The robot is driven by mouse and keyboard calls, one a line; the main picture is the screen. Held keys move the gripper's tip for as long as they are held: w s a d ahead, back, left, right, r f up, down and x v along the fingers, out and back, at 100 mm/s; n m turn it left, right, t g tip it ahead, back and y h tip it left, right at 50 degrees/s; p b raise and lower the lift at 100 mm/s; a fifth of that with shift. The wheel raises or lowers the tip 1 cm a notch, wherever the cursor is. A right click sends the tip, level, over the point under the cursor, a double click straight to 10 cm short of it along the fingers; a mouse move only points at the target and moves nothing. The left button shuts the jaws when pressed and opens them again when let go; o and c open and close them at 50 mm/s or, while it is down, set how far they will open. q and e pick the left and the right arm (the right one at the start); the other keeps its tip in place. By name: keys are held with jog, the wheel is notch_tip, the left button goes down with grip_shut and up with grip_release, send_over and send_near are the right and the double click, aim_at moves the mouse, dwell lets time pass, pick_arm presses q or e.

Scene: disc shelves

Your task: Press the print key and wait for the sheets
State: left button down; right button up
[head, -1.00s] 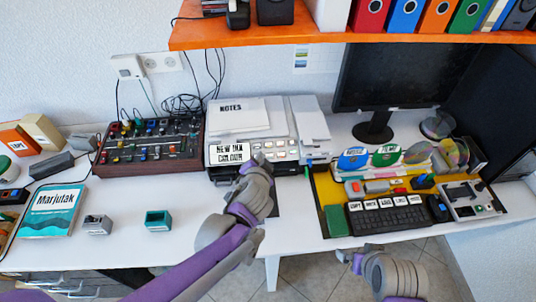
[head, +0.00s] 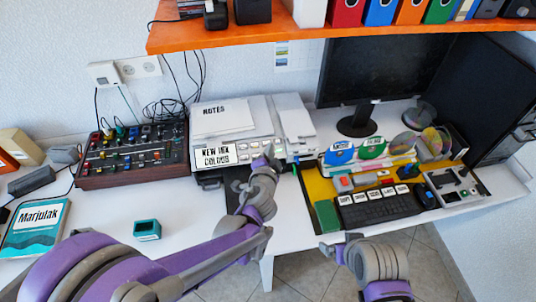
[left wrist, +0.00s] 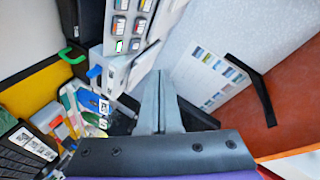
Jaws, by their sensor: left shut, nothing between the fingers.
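The printer (head: 262,110) stands against the wall in the head view, with papers marked "NOTES" on top and a sign on its front that appears to read "NEW INK COLOURS". Its key panel (head: 250,149) has several small keys; the print key cannot be picked out. My left gripper (head: 238,186) is shut and empty, in front of and below the panel, apart from the keys as far as I can tell. Its fingers (left wrist: 160,75) stand together in the wrist view. My right gripper (head: 338,251) is low at the desk's front edge, its fingers unclear.
A mixer panel (head: 133,155) stands left of the printer. Right of the printer are a yellow mat (head: 308,180), a keyboard (head: 378,207) and a monitor (head: 375,75). An orange shelf (head: 300,35) overhangs.

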pick_arm(q)
jog(key=w+f+b, duration=0.3)
jog(key=f+b, duration=0.2)
jog(key=f, duration=0.2)
jog(key=shift+w+a, duration=0.4)
jog(key=shift+f, duration=0.2)
dwell(1.5)
jog(key=shift+w+f, duration=0.2)
jog(key=shift+w+f+b, duration=0.15)
jog(key=shift+f+b, duration=0.25)
jog(key=shift+b, duration=0.15)
dwell(0.5)
dwell(0.4)
jog(key=shift+s+r+p, duration=0.4)
jog(key=shift+r+p, duration=0.2)
jog(key=shift+r, duration=0.15)
jog(key=shift+r, duration=0.1)
